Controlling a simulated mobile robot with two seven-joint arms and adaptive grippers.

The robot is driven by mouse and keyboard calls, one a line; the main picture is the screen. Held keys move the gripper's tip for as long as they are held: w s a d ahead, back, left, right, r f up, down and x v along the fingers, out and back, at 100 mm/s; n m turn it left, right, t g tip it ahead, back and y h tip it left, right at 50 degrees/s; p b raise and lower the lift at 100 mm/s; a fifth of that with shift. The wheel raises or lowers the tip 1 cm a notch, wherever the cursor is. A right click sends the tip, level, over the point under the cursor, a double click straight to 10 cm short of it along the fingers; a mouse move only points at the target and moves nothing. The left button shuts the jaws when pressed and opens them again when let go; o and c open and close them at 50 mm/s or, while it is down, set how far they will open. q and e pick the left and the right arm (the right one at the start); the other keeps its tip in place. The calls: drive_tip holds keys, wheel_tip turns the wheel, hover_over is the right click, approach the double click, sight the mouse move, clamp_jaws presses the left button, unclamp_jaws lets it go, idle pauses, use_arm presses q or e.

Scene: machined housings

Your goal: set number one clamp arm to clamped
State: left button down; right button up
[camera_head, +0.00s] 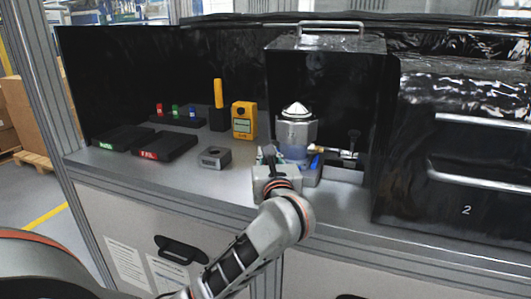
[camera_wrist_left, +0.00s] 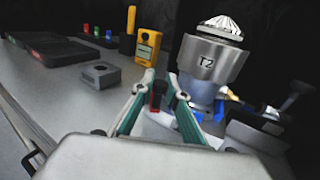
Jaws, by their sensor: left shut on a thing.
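A metal housing (camera_head: 296,133) with a shiny domed top stands upright in a blue fixture (camera_head: 311,174) inside the open station; in the left wrist view the housing (camera_wrist_left: 208,62) is marked T2. My left gripper (camera_head: 273,158) is in front of the housing, at its left side. In the left wrist view my left gripper (camera_wrist_left: 161,84) is closed around a small dark and red handle (camera_wrist_left: 157,97), apparently a clamp arm's. Its lower part and mount are hidden by my fingers. Another clamp (camera_head: 347,153) with a dark knob lies right of the housing. My right gripper is not in view.
A grey block (camera_head: 214,158), a yellow meter (camera_head: 244,120), a red-marked tray (camera_head: 163,147) and a green-marked tray (camera_head: 122,139) stand to the left. A black cabinet marked 2 (camera_head: 465,209) bounds the right. The bench front left of my gripper is clear.

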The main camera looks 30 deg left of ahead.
use_arm(q)
drive_tip(key=shift+w+d+n+g+y, duration=0.15)
drive_tip(key=shift+w+n+g+y, duration=0.05)
drive_tip(key=shift+n+g+y, duration=0.35)
drive_tip(key=shift+w+d+n+g+y, duration=0.15)
drive_tip(key=shift+w+n+g+y, duration=0.05)
drive_tip(key=shift+n+g+y, duration=0.3)
drive_tip(key=c, duration=2)
unclamp_jaws()
drive_tip(key=v, duration=0.7)
drive_tip(key=shift+s+d, duration=0.2)
drive_tip(key=shift+d, duration=0.05)
